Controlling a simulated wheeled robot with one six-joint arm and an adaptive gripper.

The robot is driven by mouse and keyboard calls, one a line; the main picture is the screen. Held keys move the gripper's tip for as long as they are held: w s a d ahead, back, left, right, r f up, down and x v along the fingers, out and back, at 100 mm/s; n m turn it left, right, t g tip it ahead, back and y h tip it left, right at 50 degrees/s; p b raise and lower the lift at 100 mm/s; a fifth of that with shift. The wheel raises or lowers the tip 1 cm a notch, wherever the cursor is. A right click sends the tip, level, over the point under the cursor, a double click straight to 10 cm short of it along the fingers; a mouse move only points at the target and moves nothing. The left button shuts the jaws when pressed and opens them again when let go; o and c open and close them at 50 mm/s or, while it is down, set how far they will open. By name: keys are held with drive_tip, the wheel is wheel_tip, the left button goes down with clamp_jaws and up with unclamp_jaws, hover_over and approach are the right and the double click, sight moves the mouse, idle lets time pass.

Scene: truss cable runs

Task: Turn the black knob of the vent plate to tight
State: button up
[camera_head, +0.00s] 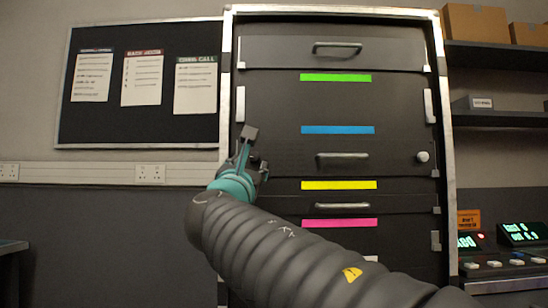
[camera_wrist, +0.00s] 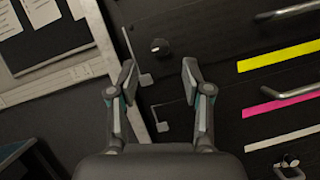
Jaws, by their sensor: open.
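A small round black knob (camera_wrist: 160,46) with a pale mark sits on a dark panel in the wrist view, ahead of my gripper. My gripper (camera_wrist: 158,82) is open, its two fingers spread to either side of the knob's line, with nothing between them. The knob appears beyond the fingertips and not touched. In the head view my gripper (camera_head: 256,150) is at the left side of the dark cabinet front (camera_head: 285,110), and the knob there cannot be made out clearly behind it. The direction the knob's mark stands for cannot be read.
Drawer handles (camera_head: 338,48) stick out from the cabinet, with a pale round knob (camera_head: 422,157) at right. Metal latch tabs (camera_wrist: 162,126) lie near my gripper. A notice board (camera_head: 140,85) hangs left; a lit control console (camera_head: 510,262) stands right.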

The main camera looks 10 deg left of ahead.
sight(254, 158)
drive_tip(key=p+x, duration=0.1)
drive_tip(key=x, duration=0.3)
drive_tip(key=shift+w+r, duration=0.1)
drive_tip(key=shift+w, duration=0.3)
clamp_jaws()
